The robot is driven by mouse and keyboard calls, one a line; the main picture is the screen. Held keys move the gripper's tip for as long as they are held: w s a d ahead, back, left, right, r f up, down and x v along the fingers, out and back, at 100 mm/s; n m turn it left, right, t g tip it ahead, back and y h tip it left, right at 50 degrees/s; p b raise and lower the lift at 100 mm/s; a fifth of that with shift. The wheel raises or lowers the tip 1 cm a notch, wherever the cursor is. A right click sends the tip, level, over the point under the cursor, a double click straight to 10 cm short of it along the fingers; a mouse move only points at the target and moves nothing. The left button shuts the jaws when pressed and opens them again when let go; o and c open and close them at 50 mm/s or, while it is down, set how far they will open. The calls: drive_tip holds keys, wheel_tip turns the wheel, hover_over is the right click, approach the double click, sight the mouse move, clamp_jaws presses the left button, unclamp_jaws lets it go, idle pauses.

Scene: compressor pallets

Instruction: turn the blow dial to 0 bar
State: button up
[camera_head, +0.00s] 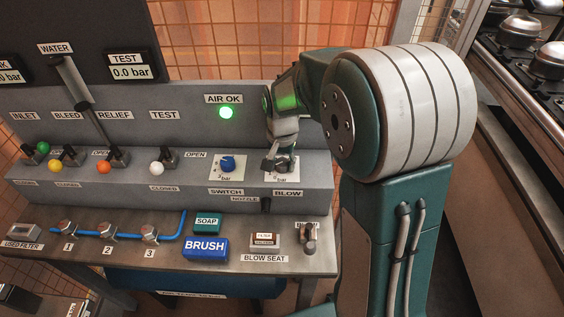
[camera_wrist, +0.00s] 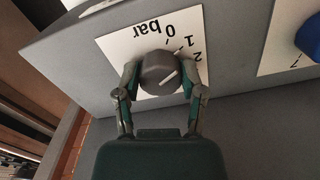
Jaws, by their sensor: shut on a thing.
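The blow dial is a grey round knob (camera_wrist: 158,74) on a white scale plate (camera_wrist: 118,47) marked "bar", 0, 1 and 2, upside down in the wrist view. Its white pointer line slants up to the right, toward the side of the 2 and away from the 0. I cannot read the exact value. My gripper (camera_wrist: 160,70) is shut on the knob, one finger on each side. In the head view my gripper (camera_head: 276,164) hides most of the dial above the BLOW label (camera_head: 287,193).
The blue switch dial (camera_head: 228,163) is just left of the blow dial; it also shows in the wrist view (camera_wrist: 309,38). Coloured valve levers stand further left. The BRUSH block (camera_head: 205,248) and filter (camera_head: 265,240) lie on the bench below.

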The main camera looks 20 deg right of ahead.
sight(282, 163)
drive_tip(key=shift+f+n, duration=0.1)
drive_tip(key=shift+n, duration=2.7)
drive_tip(key=shift+s, duration=0.1)
drive_tip(key=o, duration=1.1)
drive_tip(key=shift+o, duration=0.2)
wheel_tip(282, 163, up, 12)
